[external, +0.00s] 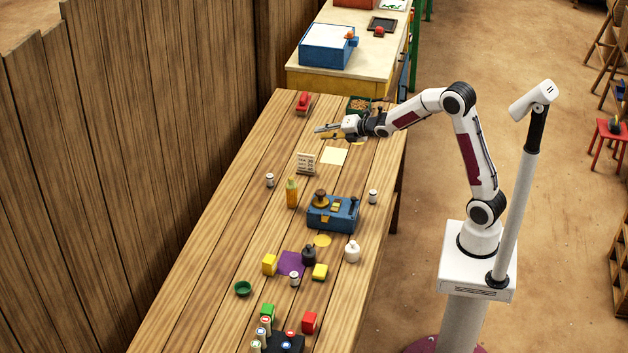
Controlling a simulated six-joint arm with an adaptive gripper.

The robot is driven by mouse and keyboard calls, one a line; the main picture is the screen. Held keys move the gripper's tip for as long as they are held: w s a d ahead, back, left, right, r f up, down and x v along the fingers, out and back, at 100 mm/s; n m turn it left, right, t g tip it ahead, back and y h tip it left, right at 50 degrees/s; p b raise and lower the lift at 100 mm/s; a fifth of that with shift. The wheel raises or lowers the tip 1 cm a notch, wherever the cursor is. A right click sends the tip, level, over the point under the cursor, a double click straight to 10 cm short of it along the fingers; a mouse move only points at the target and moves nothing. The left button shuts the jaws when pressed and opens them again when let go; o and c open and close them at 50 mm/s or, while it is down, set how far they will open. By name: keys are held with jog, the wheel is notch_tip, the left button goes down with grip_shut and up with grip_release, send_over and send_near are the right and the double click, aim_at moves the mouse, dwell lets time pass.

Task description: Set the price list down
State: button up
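The price list (306,163), a small pale card with dark rows of writing, stands tilted on the wooden table (235,180), left of a pale yellow sheet (334,155). My gripper (319,132) is above the far part of the table, beyond the card and apart from it. Its two fingers point left and look spread, with nothing visible between them.
A red object (303,103) and a green box of brown bits (359,104) are near the far end. A blue balance (333,213), an orange bottle (291,193) and small jars stand nearer. Several blocks crowd the near end. The left side is mostly clear.

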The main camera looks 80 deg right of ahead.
jog(key=s+a+r+m+g, duration=0.2)
jog(key=s+a+r+m, duration=0.1)
jog(key=s+a+m, duration=0.4)
jog(key=s+a+r+m+g, duration=0.1)
jog(key=s+a+r+m, duration=0.3)
jog(key=s, duration=0.5)
jog(key=s+a+f+m+g+y, duration=0.1)
jog(key=s+a+m, duration=0.3)
jog(key=s, duration=0.8)
jog(key=s+a+f+m+g+y, duration=0.2)
jog(key=s+a+m, duration=0.3)
jog(key=s+a, duration=0.4)
jog(key=s+f+g, duration=0.1)
jog(key=s, duration=0.2)
jog(key=shift+s+f, duration=0.3)
jog(key=shift+f, duration=0.1)
jog(key=shift+o, duration=0.4)
jog(key=shift+w+d, duration=0.1)
